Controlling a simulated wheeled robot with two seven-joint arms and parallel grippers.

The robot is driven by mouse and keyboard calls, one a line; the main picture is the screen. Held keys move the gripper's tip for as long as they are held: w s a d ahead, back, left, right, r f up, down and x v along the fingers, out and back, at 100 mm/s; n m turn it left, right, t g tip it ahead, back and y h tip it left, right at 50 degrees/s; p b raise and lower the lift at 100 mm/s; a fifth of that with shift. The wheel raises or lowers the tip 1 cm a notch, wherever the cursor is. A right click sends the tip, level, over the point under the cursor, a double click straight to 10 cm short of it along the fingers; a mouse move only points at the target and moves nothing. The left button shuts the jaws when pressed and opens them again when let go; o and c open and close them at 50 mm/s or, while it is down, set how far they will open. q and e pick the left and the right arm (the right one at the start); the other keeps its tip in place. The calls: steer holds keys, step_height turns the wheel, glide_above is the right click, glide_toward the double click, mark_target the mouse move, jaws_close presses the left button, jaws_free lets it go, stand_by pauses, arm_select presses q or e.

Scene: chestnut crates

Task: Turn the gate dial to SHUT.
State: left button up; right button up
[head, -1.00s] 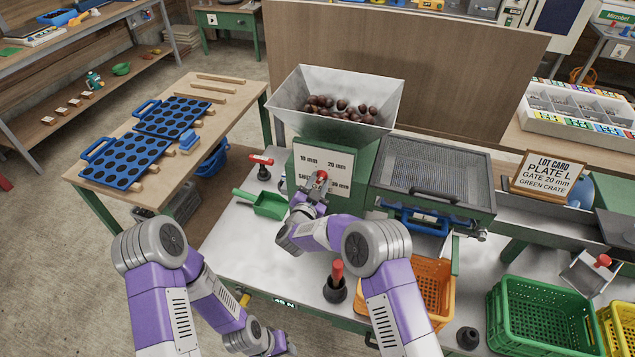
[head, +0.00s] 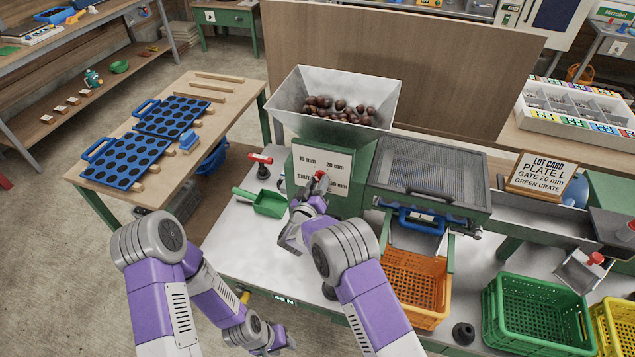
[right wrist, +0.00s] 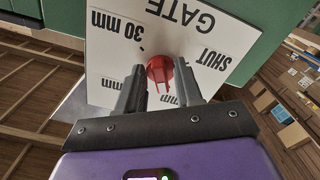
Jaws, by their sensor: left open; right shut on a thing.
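The gate dial is a red knob (head: 320,176) on a white plate (head: 338,162) on the green machine's front, below the hopper. The plate is marked 10 mm, 20 mm, 30 mm and SHUT, with SHUT at lower left in the head view. My right gripper (head: 318,182) is shut on the red knob; in the right wrist view the knob (right wrist: 160,69) sits between the fingertips (right wrist: 160,82). The fingers hide part of the dial, and I cannot tell which mark it points to. My left gripper (head: 285,343) is open and low at the bench's front edge, away from the dial.
The hopper (head: 290,95) holds chestnuts. A green scoop (head: 268,203) lies left of the dial, near a red-handled tool (head: 262,162). A sieve tray (head: 430,170) is at right, with orange (head: 418,262) and green (head: 540,283) crates below. A lot card (head: 541,173) stands beyond.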

steer(key=shift+d+r+n+p, duration=0.15)
steer(key=shift+n+p, duration=0.6)
steer(key=shift+n, duration=3.75)
steer(key=shift+a+r+n+p, duration=0.1)
steer(key=shift+n+p, duration=0.6)
steer(key=shift+n, duration=3.8)
steer(key=shift+d, duration=0.1)
steer(key=o, duration=0.7)
steer(key=shift+c, duration=0.2)
